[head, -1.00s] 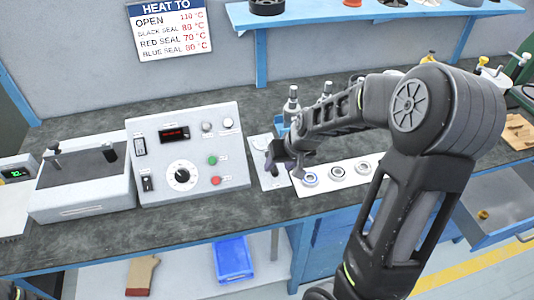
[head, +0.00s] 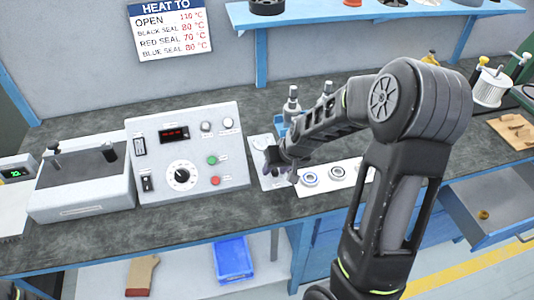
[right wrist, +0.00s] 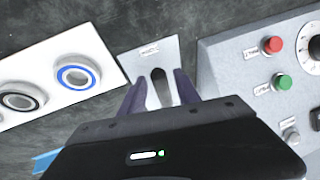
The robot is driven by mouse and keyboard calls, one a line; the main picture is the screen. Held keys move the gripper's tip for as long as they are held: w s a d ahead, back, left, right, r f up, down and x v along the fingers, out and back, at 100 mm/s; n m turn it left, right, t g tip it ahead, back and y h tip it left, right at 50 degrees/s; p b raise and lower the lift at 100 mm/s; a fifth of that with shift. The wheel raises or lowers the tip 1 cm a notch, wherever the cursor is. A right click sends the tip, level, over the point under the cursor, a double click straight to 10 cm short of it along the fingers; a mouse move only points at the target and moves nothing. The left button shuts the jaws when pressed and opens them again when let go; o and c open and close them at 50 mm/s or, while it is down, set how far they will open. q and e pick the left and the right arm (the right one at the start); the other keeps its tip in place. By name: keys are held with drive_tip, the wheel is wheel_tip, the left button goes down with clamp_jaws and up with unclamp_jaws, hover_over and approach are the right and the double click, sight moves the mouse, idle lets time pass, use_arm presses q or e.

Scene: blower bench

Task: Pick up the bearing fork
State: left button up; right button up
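The bearing fork appears to be the dark, rounded, elongated piece (right wrist: 160,88) on a white labelled card (right wrist: 148,50) in the right wrist view; its lower part is hidden behind my gripper. My right gripper (right wrist: 160,80) is open, with one finger on each side of this piece and a gap visible to both. I cannot tell its height above the card. In the head view my right gripper (head: 279,166) is over the card (head: 262,142), and hides the fork there.
A white strip with bearing rings (head: 310,179) lies right of the gripper. A control box (head: 190,150) with knob and buttons stands close on its left. Bottles (head: 291,104) stand behind. A drawer (head: 490,205) is open at the right.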

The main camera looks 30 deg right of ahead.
clamp_jaws()
drive_tip(key=shift+r, duration=0.1)
idle(0.6)
wheel_tip(320, 180, up, 10)
drive_tip(key=shift+p, duration=0.4)
idle(0.6)
